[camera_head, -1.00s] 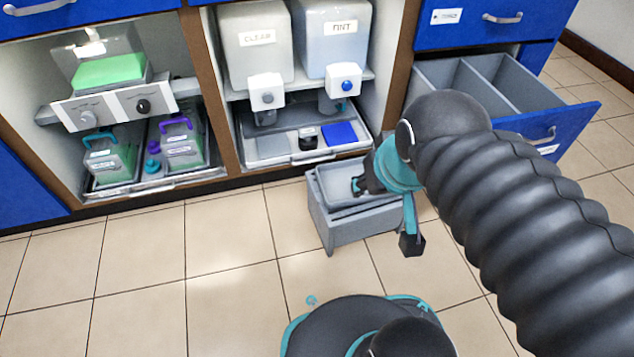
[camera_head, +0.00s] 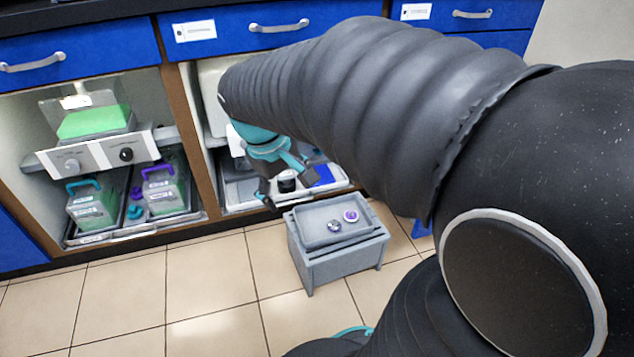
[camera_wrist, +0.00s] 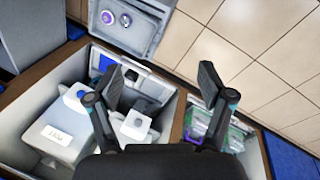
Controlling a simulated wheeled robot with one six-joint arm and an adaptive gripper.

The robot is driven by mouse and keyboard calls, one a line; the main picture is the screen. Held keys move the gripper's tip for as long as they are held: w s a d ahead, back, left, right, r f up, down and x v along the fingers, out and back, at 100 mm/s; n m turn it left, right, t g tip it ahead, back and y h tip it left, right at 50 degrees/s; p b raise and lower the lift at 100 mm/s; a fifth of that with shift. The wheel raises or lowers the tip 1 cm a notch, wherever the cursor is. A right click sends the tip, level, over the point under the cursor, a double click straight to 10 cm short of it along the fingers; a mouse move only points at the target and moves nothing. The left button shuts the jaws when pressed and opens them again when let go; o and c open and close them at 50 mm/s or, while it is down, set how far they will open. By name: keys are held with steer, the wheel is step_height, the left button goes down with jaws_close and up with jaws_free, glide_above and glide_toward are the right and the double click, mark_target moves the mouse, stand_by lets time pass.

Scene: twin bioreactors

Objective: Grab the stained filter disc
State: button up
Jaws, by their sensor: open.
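Two small round discs lie in the shallow grey tray (camera_head: 312,240) on a low grey stand. One is dark grey and silvery (camera_head: 334,226); the other has a purple ring around a pale middle (camera_head: 351,216). Both also show in the wrist view, the purple one (camera_wrist: 107,17) and the grey one (camera_wrist: 125,19). I cannot tell for sure which is the stained filter disc. My gripper (camera_wrist: 160,80) is open and empty, its fingers apart. In the head view my gripper (camera_head: 288,185) is left of and beyond the stand, by the cabinet's middle bay.
The middle bay holds tanks and a lower tray (camera_head: 240,197) with a black cap (camera_head: 287,180) and a blue pad (camera_head: 322,175). The left bay holds green-filled containers with a teal (camera_head: 90,207) and a purple handle (camera_head: 166,188).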

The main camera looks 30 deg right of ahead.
steer(key=w+d+f+n+g+h+p, duration=0.1)
steer(key=w+d+f+n+g+h, duration=0.25)
steer(key=w+d+f, duration=0.4)
steer(key=w+d+f+n+g+h+p, duration=0.15)
steer(key=w+d+f+g, duration=0.3)
steer(key=w+f, duration=0.55)
steer(key=n+g+h, duration=0.1)
steer(key=n+h, duration=0.2)
glide_toward(350, 213)
steer(key=v, duration=0.3)
steer(key=shift+a+r, duration=0.25)
steer(key=shift+r, duration=0.15)
steer(key=shift+d+f, duration=0.1)
steer(key=shift+f, duration=0.2)
steer(key=shift+s+d+f, duration=0.1)
steer(key=shift+d+f, duration=0.1)
steer(key=shift+d, duration=0.1)
steer(key=b+x, duration=0.1)
steer(key=x, duration=1.2)
steer(key=shift+s, duration=0.1)
steer(key=c, duration=1)
